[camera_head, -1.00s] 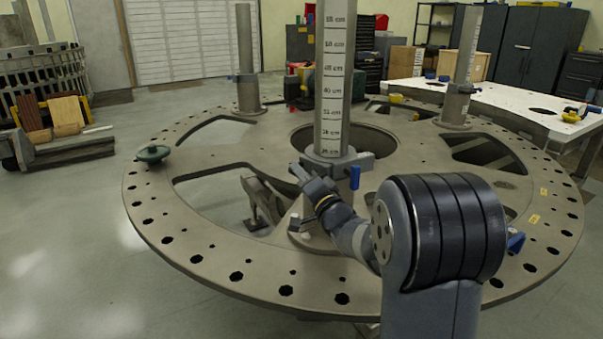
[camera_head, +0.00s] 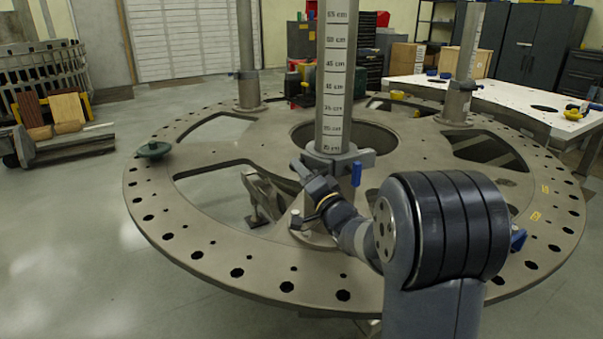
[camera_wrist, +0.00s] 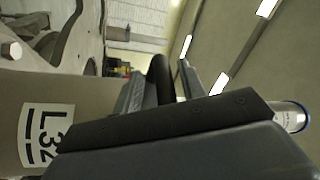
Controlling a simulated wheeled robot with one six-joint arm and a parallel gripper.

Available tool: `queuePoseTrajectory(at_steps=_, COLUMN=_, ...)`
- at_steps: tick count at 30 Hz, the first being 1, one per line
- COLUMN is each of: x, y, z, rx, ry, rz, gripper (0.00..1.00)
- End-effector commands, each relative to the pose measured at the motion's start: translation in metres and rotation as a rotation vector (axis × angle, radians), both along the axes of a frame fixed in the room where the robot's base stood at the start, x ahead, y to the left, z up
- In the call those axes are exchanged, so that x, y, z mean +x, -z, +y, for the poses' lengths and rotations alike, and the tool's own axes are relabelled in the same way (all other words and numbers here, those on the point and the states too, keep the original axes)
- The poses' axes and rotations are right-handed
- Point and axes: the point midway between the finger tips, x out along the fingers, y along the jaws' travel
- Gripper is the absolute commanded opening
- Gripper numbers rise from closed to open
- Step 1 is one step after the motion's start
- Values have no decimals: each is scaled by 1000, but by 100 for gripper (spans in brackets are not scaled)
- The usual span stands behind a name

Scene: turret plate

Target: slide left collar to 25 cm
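Three upright posts show in the head view. The middle post (camera_head: 334,85) is nearest and carries a cm scale. The left rear post (camera_head: 245,45) and right rear post (camera_head: 468,45) carry collars too. My gripper (camera_head: 304,174) is at the left front of the middle collar. Whether it touches the collar is unclear. In the wrist view dark finger parts (camera_wrist: 185,120) fill the middle; their gap is hidden.
The posts stand on a round turret plate (camera_head: 210,262) with large cutouts and rim holes. A green knob-like part (camera_head: 153,151) sits on its left rim. A white table (camera_head: 500,100) stands behind right. A label (camera_wrist: 45,135) shows in the wrist view. Open floor lies left.

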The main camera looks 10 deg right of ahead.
Motion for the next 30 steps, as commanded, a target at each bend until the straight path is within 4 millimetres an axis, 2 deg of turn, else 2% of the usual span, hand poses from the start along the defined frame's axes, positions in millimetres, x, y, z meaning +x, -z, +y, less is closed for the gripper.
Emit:
queuePoseTrajectory(at_steps=12, x=-69, y=16, z=-23, rx=0, ry=3, rz=1, gripper=39)
queuePoseTrajectory(at_steps=16, x=-86, y=20, z=-28, rx=-1, ry=1, rz=1, gripper=39)
queuePoseTrajectory(at_steps=21, x=-95, y=22, z=-30, rx=0, ry=-1, rz=0, gripper=39)
queuePoseTrajectory(at_steps=30, x=-96, y=22, z=-30, rx=-1, ry=-2, rz=1, gripper=39)
